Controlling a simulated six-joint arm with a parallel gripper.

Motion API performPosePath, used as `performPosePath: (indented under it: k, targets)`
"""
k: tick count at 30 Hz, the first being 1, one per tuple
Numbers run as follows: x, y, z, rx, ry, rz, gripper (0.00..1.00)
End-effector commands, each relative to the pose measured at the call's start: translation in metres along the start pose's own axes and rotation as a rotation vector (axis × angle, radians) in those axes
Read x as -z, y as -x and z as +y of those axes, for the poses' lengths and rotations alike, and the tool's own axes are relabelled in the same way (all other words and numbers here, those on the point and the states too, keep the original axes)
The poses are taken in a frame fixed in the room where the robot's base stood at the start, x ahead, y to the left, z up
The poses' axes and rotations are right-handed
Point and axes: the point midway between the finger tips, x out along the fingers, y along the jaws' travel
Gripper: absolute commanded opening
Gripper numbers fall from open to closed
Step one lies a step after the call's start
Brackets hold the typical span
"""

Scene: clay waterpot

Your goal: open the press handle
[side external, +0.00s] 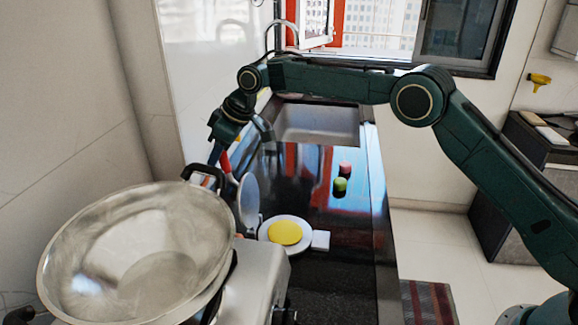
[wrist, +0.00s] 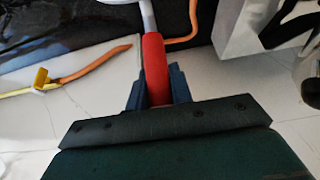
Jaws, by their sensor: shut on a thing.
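The press stands on the dark counter in the side view. Its round pale upper plate (side external: 249,200) is raised nearly upright, and its round white lower plate (side external: 264,236) lies flat with a yellow disc (side external: 285,232) on it. The red press handle (side external: 225,162) rises from the upper plate toward my gripper (side external: 216,153). In the wrist view the red handle (wrist: 154,56) runs between the two blue fingers of my gripper (wrist: 156,82), which is shut on it. The handle's near end is hidden by the gripper body.
A large metal pan (side external: 140,250) on a stove (side external: 255,280) stands close at the front left. A wall is at the left. A sink (side external: 317,125) lies behind; red (side external: 345,167) and green (side external: 340,185) pieces sit on the counter. An orange hose (wrist: 95,67) shows in the wrist view.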

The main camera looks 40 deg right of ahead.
Motion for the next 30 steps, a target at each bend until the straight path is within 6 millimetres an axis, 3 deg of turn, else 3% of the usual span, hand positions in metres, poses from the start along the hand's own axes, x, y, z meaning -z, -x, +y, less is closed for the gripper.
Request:
performPosePath:
  k: [27,28,30]
  targets:
    - [0.009,-0.011,-0.001,0.001,0.001,0.0,0.14]
    - [0.009,-0.011,-0.001,0.001,0.001,0.0,0.26]
    - [0.009,-0.011,0.0,0.001,0.001,0.0,0.39]
